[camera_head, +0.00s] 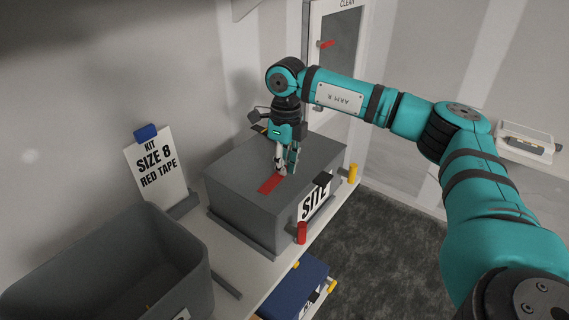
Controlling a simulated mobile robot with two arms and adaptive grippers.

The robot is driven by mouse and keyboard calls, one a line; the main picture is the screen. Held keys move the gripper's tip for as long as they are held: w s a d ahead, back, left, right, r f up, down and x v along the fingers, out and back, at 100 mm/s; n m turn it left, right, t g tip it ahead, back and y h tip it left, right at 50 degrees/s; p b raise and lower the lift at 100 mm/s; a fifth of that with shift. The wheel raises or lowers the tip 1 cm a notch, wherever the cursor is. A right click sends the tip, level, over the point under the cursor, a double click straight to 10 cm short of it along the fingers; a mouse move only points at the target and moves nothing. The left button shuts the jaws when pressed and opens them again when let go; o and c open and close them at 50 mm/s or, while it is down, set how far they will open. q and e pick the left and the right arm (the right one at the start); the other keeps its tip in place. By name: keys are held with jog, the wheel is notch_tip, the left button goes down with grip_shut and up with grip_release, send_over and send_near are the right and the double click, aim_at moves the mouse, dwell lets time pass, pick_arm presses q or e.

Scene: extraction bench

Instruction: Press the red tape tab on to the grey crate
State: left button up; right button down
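The grey crate (235,180) stands lidded on the bench, with a white "SITE" label on its front. The red tape tab (269,184) lies along the crate's top near the front left. My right gripper (286,172) points down over the far end of the tab, its fingertips at or just above the crate's top. Its fingers are close together; whether they touch the tab or pinch it I cannot tell. The tab's far end is partly hidden by the fingertips. My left gripper is not in view.
An open grey bin (180,252) stands at the front left. A card reading "KIT SIZE 8 RED TAPE" (158,165) stands behind it. Red (301,233) and yellow (352,173) pegs stand along the bench's front edge. A blue box (292,287) sits lower down. Dark floor is clear at right.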

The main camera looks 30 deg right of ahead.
jog(key=shift+s+f, duration=0.1)
jog(key=shift+f, duration=0.1)
dwell(0.7)
jog(key=c, duration=1.4)
grip_release()
jog(key=shift+r, duration=0.55)
notch_tip(320, 180, up, 11)
jog(key=shift+w+d, duration=0.15)
jog(key=shift+w, duration=0.05)
